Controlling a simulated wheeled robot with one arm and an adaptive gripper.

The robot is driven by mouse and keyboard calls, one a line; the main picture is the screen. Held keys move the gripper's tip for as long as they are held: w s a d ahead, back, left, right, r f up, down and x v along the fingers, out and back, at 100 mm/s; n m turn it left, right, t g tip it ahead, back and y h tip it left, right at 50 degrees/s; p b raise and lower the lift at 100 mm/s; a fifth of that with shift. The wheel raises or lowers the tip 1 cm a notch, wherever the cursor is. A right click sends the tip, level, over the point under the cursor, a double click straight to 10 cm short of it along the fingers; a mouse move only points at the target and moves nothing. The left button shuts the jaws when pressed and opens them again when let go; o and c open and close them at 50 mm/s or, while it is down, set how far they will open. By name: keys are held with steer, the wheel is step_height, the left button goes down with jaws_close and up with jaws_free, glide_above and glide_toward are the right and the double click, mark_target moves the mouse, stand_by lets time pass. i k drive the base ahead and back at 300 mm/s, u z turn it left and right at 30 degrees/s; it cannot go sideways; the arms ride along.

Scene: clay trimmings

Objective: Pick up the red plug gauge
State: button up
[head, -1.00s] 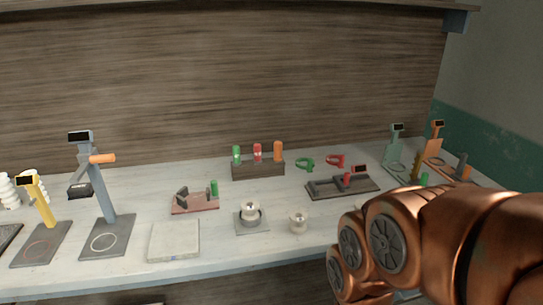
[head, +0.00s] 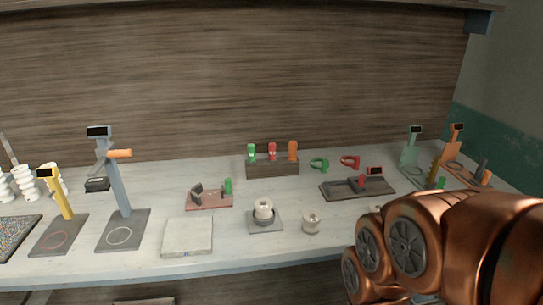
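A red upright piece (head: 272,151), which looks like the red plug gauge, stands in a dark wooden block (head: 272,169) at the back middle of the bench. A green upright piece (head: 251,153) stands left of it and an orange one (head: 293,150) right of it in the same block. Their lower ends are hidden in the block. My copper arm fills the lower right, well in front and to the right of the block. My gripper does not show.
Green (head: 319,165) and red (head: 350,161) ring-shaped tools lie right of the block. A dark gauge tray (head: 358,188) lies in front of them. Tall gauge stands (head: 117,190) are left.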

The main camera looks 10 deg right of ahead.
mark_target(273, 158)
steer(key=k, duration=0.55)
steer(key=z, duration=0.45)
steer(key=i, duration=0.95)
steer(key=u, duration=0.95)
steer(key=i, duration=0.95)
steer(key=u, duration=0.25)
